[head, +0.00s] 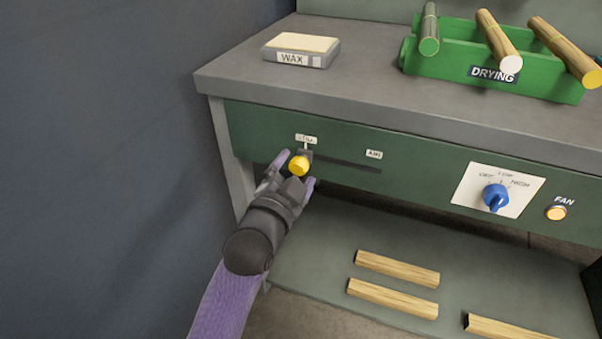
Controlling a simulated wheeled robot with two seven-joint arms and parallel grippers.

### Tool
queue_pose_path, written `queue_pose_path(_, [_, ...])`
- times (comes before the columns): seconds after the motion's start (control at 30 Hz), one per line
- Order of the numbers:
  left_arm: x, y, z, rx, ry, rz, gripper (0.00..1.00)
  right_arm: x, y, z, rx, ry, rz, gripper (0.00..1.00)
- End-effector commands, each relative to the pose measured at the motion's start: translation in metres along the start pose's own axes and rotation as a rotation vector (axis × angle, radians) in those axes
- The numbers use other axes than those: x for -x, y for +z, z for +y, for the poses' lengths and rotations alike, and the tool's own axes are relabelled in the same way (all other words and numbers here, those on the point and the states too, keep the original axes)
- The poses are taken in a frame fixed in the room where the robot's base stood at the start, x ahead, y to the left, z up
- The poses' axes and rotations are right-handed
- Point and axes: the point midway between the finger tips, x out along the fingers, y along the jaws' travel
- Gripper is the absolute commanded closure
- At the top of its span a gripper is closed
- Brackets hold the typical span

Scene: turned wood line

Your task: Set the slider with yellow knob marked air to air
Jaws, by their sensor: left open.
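The slider's yellow knob (299,166) stands at the left end of a dark horizontal slot (348,164) in the green front panel. A white label (306,139) above the knob seems to read "STILL", though it is small and hard to read. The "AIR" label (374,154) is above the slot's right end. My left gripper (297,170) is open at the knob, with one purple-tipped finger on each side of it. I cannot tell whether the fingers touch it. My right gripper is not in view.
To the right on the panel are a blue rotary knob (496,197) on a white plate and a lit fan button (556,213). Above, the bench top holds a wax block (301,50) and a green drying rack (440,62) with wooden rods. Cut wood pieces (397,269) lie on the lower shelf.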

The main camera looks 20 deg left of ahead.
Motion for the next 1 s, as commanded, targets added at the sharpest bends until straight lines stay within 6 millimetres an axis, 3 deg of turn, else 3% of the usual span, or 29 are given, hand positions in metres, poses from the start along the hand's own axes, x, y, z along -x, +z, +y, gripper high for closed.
queue_pose_path(0.17, [-0.018, 0.002, 0.002, 0.000, 0.001, -0.001, 0.16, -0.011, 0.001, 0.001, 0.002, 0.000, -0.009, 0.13])
queue_pose_path(0.43, [-0.020, 0.000, 0.000, 0.001, 0.002, -0.001, 0.16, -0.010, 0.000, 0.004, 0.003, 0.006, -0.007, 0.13])
queue_pose_path(0.83, [-0.019, 0.000, 0.000, 0.001, 0.002, -0.002, 1.00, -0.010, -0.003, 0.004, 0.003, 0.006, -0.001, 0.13])
queue_pose_path(1.0, [-0.019, 0.000, 0.000, 0.001, 0.002, -0.002, 1.00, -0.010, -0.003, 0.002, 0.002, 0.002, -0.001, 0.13])
